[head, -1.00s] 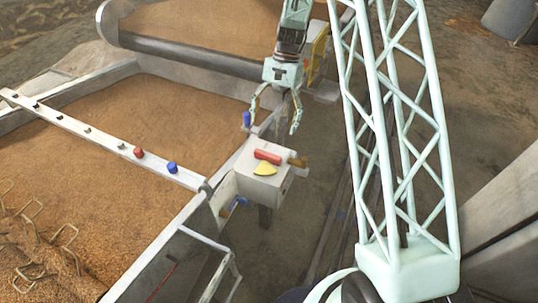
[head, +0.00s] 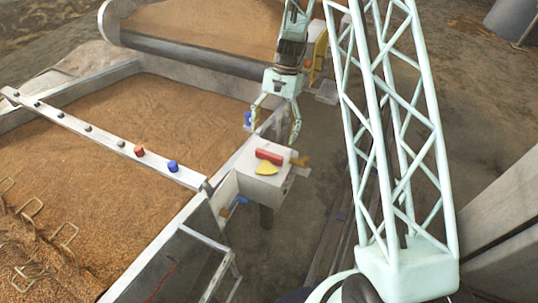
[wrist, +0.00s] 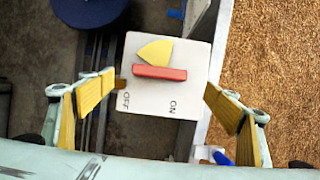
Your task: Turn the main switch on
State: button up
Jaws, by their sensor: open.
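The main switch is a white box (head: 262,187) on a post beside the grain bin. On its top is a red bar handle (head: 269,157) with a yellow pointer (head: 266,169). In the wrist view the red handle (wrist: 160,73) lies crosswise, with the yellow wedge (wrist: 155,51) on its upper side. The letters OFF and ON show on the white face (wrist: 148,100), OFF at left and ON at right. My gripper (head: 273,138) is open and empty, just above the box. In the wrist view its yellow-padded fingers (wrist: 163,91) stand apart on either side of the box.
A large bin of grain (head: 130,110) lies left of the box, crossed by a rail with red and blue knobs (head: 139,151). A yellow housing (head: 320,52) stands behind my gripper.

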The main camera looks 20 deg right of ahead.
aim_at(269, 153)
jog(key=b+x, duration=0.1)
jog(key=x, duration=0.8)
jog(key=shift+s+a+f+b, duration=0.1)
jog(key=shift+s+f+b, duration=0.05)
jog(key=shift+f+b, duration=0.2)
jog(key=shift+c, duration=0.5)
jog(key=c, duration=1.1)
